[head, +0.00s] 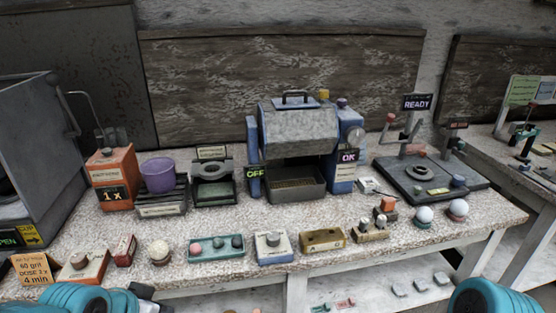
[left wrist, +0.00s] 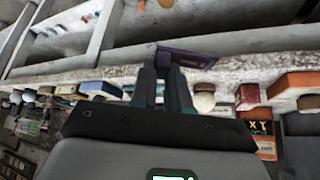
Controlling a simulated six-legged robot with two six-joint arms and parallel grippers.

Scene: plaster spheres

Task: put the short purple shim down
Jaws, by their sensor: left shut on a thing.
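The short purple shim (left wrist: 194,57) shows in the left wrist view as a flat, dark purple strip. My left gripper (left wrist: 165,74) is shut on it near one end, and the rest sticks out to the right of the fingertips. My right gripper is in neither view.
In the head view, a speckled workbench (head: 210,227) carries a purple cup (head: 158,173), an orange box (head: 110,180), a blue-grey machine (head: 300,130) and a dark plate (head: 412,182). Small blocks and white balls line its front edge. A lower shelf (head: 385,301) holds several grey pieces.

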